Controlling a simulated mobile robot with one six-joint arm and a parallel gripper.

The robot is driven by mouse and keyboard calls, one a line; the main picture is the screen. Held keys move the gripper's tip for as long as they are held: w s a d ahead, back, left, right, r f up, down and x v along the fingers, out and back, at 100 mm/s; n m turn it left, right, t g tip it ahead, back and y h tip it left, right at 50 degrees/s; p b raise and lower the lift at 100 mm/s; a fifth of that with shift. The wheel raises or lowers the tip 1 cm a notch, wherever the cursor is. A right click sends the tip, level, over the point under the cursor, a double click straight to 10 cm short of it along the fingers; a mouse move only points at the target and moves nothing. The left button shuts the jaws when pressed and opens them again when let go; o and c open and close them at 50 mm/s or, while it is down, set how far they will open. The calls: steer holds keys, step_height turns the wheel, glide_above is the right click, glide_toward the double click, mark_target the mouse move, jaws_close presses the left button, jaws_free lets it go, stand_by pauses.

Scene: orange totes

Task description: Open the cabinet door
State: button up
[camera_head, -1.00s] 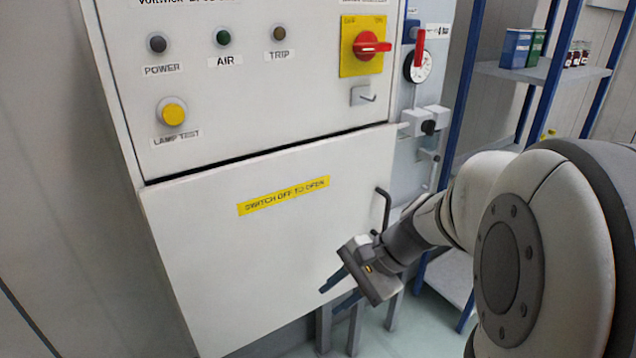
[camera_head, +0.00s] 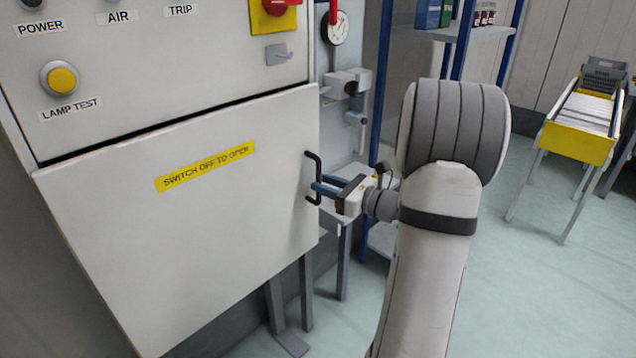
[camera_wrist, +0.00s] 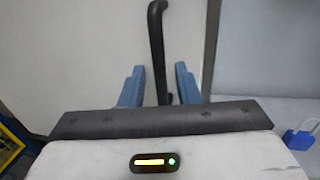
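The white cabinet door (camera_head: 190,230) fills the lower left of the head view and bears a yellow "SWITCH OFF TO OPEN" label. It looks closed, with a dark gap along its top edge. Its black bar handle (camera_head: 312,178) stands upright near the door's right edge. My gripper (camera_head: 322,188) is at the handle, coming from the right. In the wrist view its blue fingers (camera_wrist: 158,88) are apart, with the black handle (camera_wrist: 157,45) between them and space showing on both sides. The red switch above the door is cut off by the picture's top edge.
A grey latch or valve fitting (camera_head: 347,84) and a round gauge (camera_head: 337,28) are right of the cabinet. A blue-posted shelf (camera_head: 380,90) stands behind my arm. A yellow-ended conveyor (camera_head: 578,142) is at the far right. Floor between is open.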

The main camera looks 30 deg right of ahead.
steer(key=shift+x, duration=1.1)
jaws_close()
